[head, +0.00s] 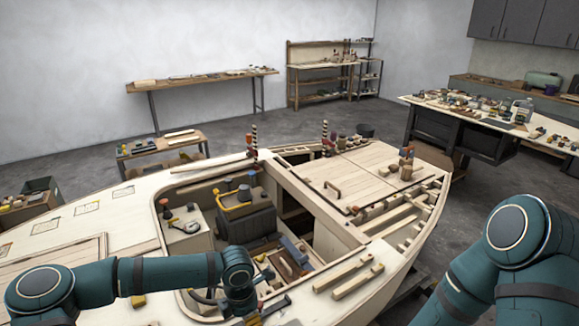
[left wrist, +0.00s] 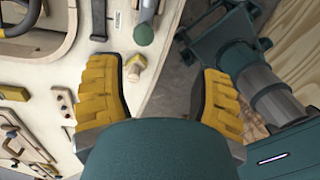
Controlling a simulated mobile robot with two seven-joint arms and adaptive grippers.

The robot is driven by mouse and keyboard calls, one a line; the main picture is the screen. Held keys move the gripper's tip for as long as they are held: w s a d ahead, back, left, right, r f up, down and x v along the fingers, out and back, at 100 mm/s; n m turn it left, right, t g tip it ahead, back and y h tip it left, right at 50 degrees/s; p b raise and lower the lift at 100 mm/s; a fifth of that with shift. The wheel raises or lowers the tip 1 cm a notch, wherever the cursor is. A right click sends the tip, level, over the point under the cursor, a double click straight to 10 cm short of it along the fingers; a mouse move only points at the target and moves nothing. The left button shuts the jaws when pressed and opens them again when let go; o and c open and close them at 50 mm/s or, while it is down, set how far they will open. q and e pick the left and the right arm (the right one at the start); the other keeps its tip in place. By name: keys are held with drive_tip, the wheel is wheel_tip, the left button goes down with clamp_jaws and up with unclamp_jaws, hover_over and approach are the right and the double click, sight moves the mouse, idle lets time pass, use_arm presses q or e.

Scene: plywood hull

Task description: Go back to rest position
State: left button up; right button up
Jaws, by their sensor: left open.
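My left gripper (left wrist: 160,68) is open in the left wrist view, with its two yellow fingers apart. No object is held between them. A small wooden peg with a yellowish top (left wrist: 135,67) shows beyond the fingers, near the left one, by the edge of a pale plywood surface (left wrist: 55,95). In the head view my left arm reaches in from the left over the near side of the plywood hull (head: 120,205), its wrist bent down near the bottom middle. My right arm fills the lower right of the head view; its gripper is out of frame.
A cluttered workbench (head: 455,128) stands back right.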

use_arm(q)
drive_tip(key=s+d+f+n+g+h+b, duration=0.25)
drive_tip(key=s+d+f+n, duration=0.3)
drive_tip(key=s+n, duration=0.4)
drive_tip(key=s+d+f+n+g+h+b, duration=0.25)
drive_tip(key=s+d+f+n, duration=0.35)
drive_tip(key=n, duration=0.6)
drive_tip(key=w+a+f+n+t+b, duration=0.1)
drive_tip(key=a+f+n+t+b, duration=0.2)
drive_tip(key=n, duration=1)
drive_tip(key=w+a+f+n+t+y+b, duration=0.1)
drive_tip(key=a+f+n+t, duration=0.3)
drive_tip(key=n, duration=0.9)
drive_tip(key=shift+a+f+n+b, duration=0.15)
drive_tip(key=shift+a+n+b, duration=0.2)
drive_tip(key=shift+a+b, duration=0.55)
